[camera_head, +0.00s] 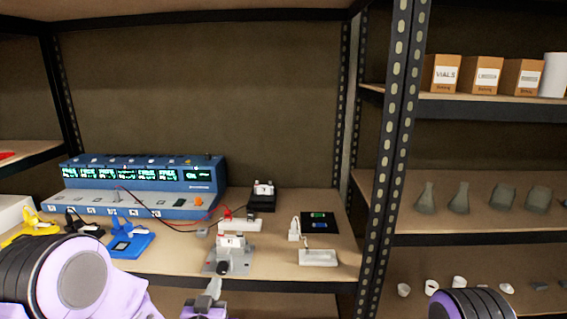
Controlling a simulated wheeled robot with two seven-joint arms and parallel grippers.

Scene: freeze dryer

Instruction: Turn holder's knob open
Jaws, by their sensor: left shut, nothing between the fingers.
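A grey and white holder (231,242) stands on the bench near its front edge, in the lower middle of the head view. A dark knob (222,267) is on its front side; it is small, and I cannot tell its exact turn. My left gripper (213,287) is just below and in front of the knob, its grey fingers shut and empty, pointing up towards it. A small gap seems to lie between fingertips and knob. My right gripper is out of view; only part of my right arm shows at the bottom right.
A blue instrument (140,180) with lit displays stands at the back left, with red and black leads. A white block (240,225) lies behind the holder and a white box (318,257) to its right. A black mat (319,223) lies further right. A perforated post (395,130) rises at right.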

